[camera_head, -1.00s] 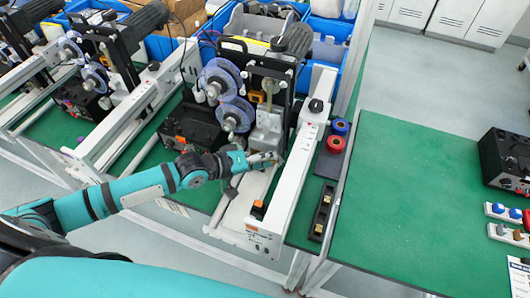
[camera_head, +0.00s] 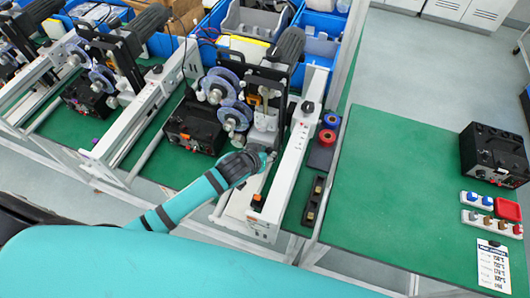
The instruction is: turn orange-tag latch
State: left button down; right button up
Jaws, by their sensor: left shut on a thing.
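The middle coder machine (camera_head: 262,76) stands on the green bench, with two clear reels on its left side. An orange tag (camera_head: 254,98) shows on its upper front, and a black knob with orange (camera_head: 257,201) sits on the front end of its white frame. My left gripper (camera_head: 265,158) is low at the machine's front, just below the grey metal block (camera_head: 263,140). It is shut on a small part there, seemingly the latch, which the fingers mostly hide. I cannot tell how far the latch is turned. My right gripper is not in view.
A white rail (camera_head: 292,155) runs close to the right of my left gripper. A black box (camera_head: 192,128) stands to its left. Red and blue rolls (camera_head: 327,137) lie right of the rail. The right green table (camera_head: 405,190) is mostly clear.

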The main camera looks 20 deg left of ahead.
pick_arm(q)
jog(key=shift+y, duration=0.5)
jog(key=c, duration=1.1)
grip_release()
jog(key=v, duration=1.2)
